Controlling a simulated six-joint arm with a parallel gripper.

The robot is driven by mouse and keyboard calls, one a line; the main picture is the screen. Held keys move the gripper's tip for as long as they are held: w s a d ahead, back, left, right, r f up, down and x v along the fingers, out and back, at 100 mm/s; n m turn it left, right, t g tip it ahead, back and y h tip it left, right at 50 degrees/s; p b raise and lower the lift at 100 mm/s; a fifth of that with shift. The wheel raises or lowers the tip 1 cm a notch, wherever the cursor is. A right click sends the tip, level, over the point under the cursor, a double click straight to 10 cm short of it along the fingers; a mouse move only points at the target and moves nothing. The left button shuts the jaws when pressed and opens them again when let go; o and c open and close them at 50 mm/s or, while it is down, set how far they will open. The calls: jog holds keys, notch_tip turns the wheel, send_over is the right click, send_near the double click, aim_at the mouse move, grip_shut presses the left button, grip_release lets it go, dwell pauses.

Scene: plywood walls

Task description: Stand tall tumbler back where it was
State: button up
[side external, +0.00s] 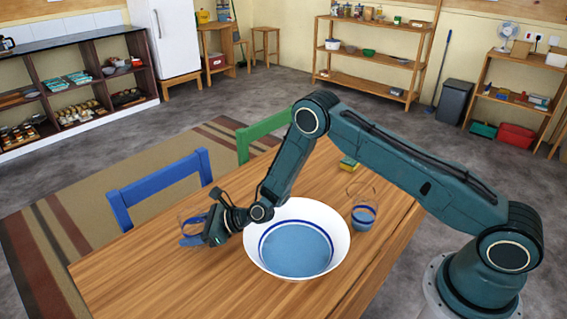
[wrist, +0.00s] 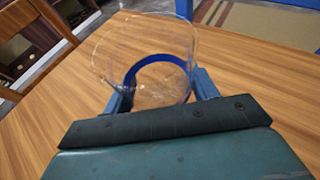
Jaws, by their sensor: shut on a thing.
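A clear tumbler with a blue band (wrist: 146,48) is between the two fingers of my gripper (wrist: 163,92) in the wrist view, and the gripper is shut on it. In the side external view the tumbler (side external: 188,222) is at the left of my gripper (side external: 205,228), over the left part of the table. The gripper partly hides it, and I cannot tell whether its base touches the tabletop.
A wide white bowl with blue inside (side external: 340,233) stands right of my gripper on the wooden table (side external: 160,275). Another clear glass with a blue lower part (side external: 363,217) and a yellow-green sponge (side external: 348,163) are beyond it. Blue (side external: 160,178) and green (side external: 262,130) chairs line the far edge.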

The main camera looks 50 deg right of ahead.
aim_at(198, 208)
jog(key=o, duration=1.1)
jog(key=shift+f, duration=0.1)
jog(key=shift+c, duration=0.2)
jog(key=shift+v, duration=1)
jog(key=r, duration=0.5)
jog(key=shift+s+d+r, duration=0.25)
jog(key=shift+s+r, duration=0.1)
jog(key=shift+r, duration=1)
jog(key=shift+r, duration=0.1)
